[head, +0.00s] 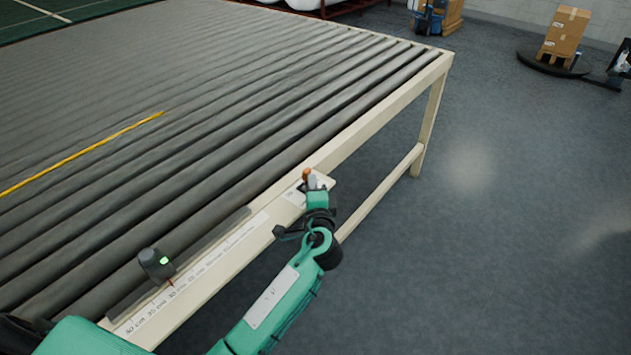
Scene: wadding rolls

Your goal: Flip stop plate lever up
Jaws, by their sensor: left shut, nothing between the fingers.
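A small orange-brown knob (307,174), apparently the end of the stop plate lever, stands at the conveyor's near edge by a pale plate (325,181). My left gripper (311,188) is right at it, shut, with nothing held between the fingers. Gripper and wrist cover the lower part of the lever, so I cannot tell its angle or whether the fingers touch it. A long dark grey strip (236,221), likely the stop plate, lies along the near edge beside the rollers. My right gripper is not in view.
The roller conveyor (200,110) fills the left, with a cream frame (390,100) and a yellow line across it. A dark device with a green light (157,262) sits on the near edge. Boxes (565,30) stand far back right. The grey floor at right is clear.

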